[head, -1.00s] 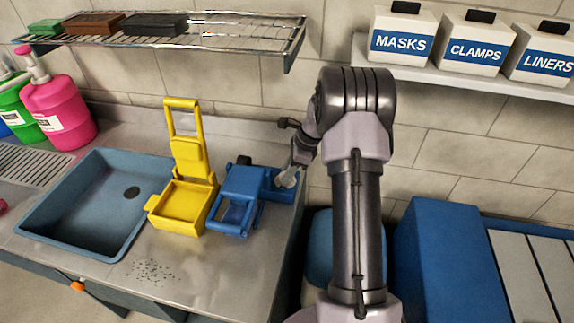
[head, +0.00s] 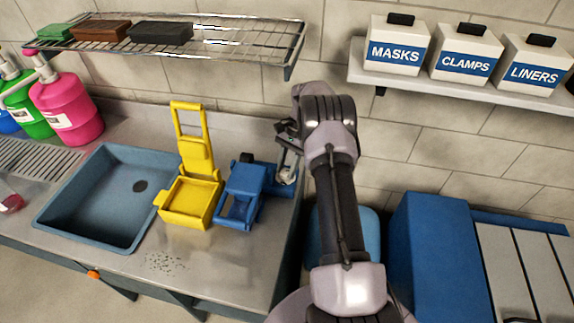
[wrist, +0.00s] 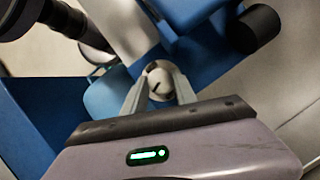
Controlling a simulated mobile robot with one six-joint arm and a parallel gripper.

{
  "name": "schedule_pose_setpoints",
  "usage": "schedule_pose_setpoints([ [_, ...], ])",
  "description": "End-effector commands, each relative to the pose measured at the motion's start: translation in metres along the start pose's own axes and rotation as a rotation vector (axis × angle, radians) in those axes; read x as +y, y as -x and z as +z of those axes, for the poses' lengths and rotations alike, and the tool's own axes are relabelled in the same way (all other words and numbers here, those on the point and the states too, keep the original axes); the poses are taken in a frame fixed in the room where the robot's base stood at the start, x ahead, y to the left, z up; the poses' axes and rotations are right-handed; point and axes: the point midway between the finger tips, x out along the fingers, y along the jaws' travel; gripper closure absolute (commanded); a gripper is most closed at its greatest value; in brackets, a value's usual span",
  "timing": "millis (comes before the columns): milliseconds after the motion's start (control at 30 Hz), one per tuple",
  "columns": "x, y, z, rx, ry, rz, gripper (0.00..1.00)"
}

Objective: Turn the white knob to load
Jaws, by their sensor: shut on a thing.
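The white knob (wrist: 159,84) sits between my gripper's two fingertips in the wrist view, with a dark line across its face. My gripper (wrist: 158,88) is shut on it. In the head view the knob (head: 286,176) is a small pale spot at the right side of the blue device (head: 243,192), partly hidden by my gripper (head: 288,163). The blue device stands on the steel counter near its right end. Any load marking is too small or hidden to read.
A yellow device (head: 190,200) with a raised handle stands just left of the blue one. A blue sink (head: 95,215) lies further left. A black cylinder (wrist: 254,28) sticks out near the knob. A wire shelf (head: 225,40) hangs above the counter.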

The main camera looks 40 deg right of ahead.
Motion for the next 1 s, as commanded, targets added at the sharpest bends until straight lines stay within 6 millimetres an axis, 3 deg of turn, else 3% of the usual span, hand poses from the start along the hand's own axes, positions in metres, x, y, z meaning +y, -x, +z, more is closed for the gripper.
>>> schedule_pose_setpoints([
  [1000,-0.0049,-0.0009,0.0025,0.000,0.870,0.362,1.00],
])
